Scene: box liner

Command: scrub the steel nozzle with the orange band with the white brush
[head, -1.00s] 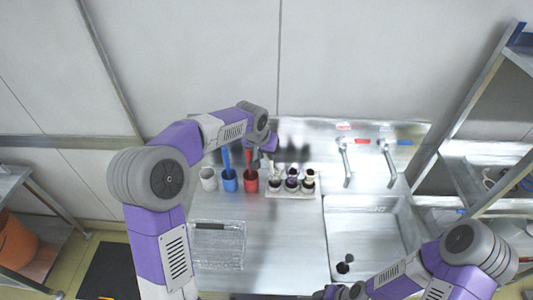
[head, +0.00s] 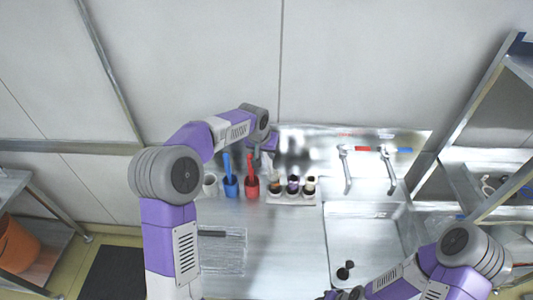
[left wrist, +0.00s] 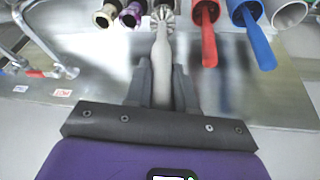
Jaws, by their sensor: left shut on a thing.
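My left gripper (left wrist: 162,85) is shut on the pale handle of the white brush (left wrist: 162,60). The brush points away from the gripper, and its bristle head lies at the row of nozzles at the top edge of the left wrist view. In the head view, the nozzles stand on a small tray (head: 292,202). My right gripper is out of sight.
A red cup (head: 251,188), a blue cup (head: 231,188) and a white cup (head: 210,187), the first two with brushes, stand left of the tray. A sink (head: 370,240) with two taps lies to the right. A wire rack (head: 222,258) lies at the front left.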

